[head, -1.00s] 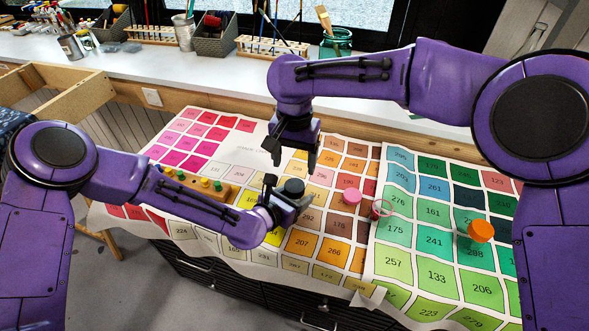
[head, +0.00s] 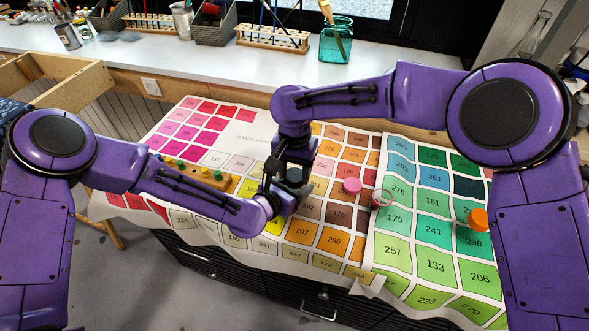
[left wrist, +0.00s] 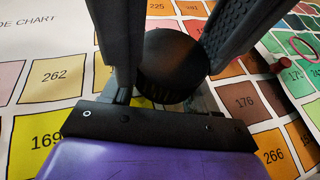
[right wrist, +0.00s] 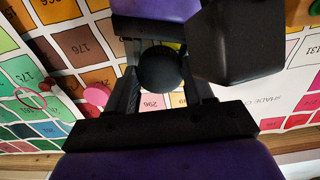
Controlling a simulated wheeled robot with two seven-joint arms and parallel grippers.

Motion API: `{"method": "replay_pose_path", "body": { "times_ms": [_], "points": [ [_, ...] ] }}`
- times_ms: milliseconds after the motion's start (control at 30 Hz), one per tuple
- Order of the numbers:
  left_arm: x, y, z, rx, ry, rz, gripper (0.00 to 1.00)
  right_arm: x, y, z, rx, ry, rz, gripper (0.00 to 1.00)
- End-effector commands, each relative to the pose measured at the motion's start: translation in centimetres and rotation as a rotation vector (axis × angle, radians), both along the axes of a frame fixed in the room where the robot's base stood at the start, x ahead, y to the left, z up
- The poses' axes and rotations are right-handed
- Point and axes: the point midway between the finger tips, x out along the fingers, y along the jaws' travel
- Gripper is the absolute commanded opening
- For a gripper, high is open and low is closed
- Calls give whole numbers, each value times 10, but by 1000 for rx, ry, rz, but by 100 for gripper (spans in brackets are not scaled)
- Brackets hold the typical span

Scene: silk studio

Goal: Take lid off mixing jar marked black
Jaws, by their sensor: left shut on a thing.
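The jar with the black lid (head: 294,174) stands on the colour chart (head: 410,210). Its lid shows as a dark round disc in the left wrist view (left wrist: 172,62) and the right wrist view (right wrist: 160,69). My left gripper (head: 283,198) is shut on the jar's body, low under the lid. My right gripper (head: 291,165) points down over the jar from above. Its fingers stand on either side of the lid, and gaps show between them and the lid in the right wrist view. The jar's body is mostly hidden by the grippers.
A pink lid (head: 352,186) and a pink ring (head: 382,196) are close to the right of the jar. An orange-lidded jar (head: 478,219) is near my right arm. A wooden rack with coloured knobs (head: 200,174) lies left, behind my left forearm.

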Motion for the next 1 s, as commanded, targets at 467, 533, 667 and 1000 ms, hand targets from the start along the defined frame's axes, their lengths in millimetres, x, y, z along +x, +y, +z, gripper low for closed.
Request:
{"method": "replay_pose_path", "body": {
  "times_ms": [467, 533, 667, 1000],
  "points": [
    [0, 0, 0, 0, 0, 0, 0, 0, 0, 1, 0, -2, 298, 15],
    [0, 0, 0, 0, 0, 0, 0, 0, 0, 1, 0, -2, 300, 15],
    [0, 0, 0, 0, 0, 0, 0, 0, 0, 1, 0, -2, 298, 15],
    [0, 0, 0, 0, 0, -1, 0, 0, 0, 1, 2, -1, 297, 77]
  ]
}}
